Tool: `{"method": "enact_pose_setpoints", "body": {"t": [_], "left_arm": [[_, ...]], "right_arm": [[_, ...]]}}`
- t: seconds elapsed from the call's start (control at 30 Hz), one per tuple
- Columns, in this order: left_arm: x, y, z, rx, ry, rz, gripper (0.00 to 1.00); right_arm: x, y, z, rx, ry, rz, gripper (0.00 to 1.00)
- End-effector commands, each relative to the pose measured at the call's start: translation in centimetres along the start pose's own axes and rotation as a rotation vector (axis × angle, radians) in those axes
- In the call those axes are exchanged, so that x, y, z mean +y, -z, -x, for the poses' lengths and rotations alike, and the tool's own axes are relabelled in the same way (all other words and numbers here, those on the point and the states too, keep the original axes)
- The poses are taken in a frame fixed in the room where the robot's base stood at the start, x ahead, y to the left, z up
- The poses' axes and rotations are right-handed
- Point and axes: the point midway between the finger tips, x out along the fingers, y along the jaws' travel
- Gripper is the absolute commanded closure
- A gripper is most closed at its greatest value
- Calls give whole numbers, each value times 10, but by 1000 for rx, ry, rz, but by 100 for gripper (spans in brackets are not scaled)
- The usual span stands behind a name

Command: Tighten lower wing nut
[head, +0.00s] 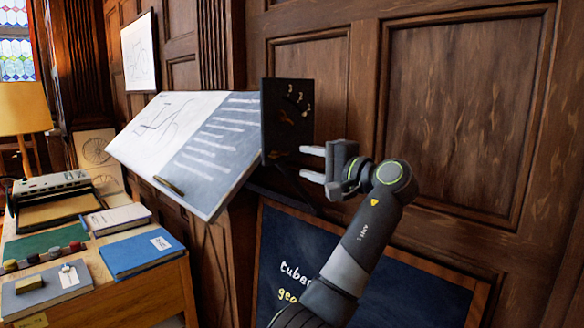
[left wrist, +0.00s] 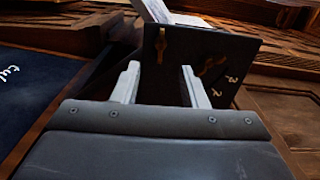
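A dark upright plate (head: 270,100) stands at the right end of the tilted drafting board. Two brass wing nuts show on it. The lower wing nut (head: 275,154) is small and dim near the plate's bottom; in the left wrist view it appears as the left brass piece (left wrist: 160,45). The upper wing nut (head: 287,117) is below pale marks and also shows in the left wrist view (left wrist: 210,67). My left gripper (head: 306,162) is open and empty, its two pale fingers pointing at the lower part of the plate. Whether the fingertips touch it is unclear. My right gripper is not in view.
The drafting board (head: 195,140) carries a drawing and a pen-like bar. A dark chalkboard (head: 410,275) hangs below my left arm. A desk at the left holds a blue book (head: 142,254), a typewriter-like machine (head: 52,184) and other books. Wood panelling backs everything.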

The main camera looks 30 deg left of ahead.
Motion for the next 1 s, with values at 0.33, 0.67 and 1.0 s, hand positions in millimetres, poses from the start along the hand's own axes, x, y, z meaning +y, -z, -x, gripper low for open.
{"method": "enact_pose_setpoints", "body": {"t": [0.33,0.67,1.0], "left_arm": [[2,0,73,2,0,1,61],[0,0,89,-1,0,1,61],[22,1,78,10,-32,1,61]], "right_arm": [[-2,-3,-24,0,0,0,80],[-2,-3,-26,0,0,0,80],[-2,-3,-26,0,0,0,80]]}}
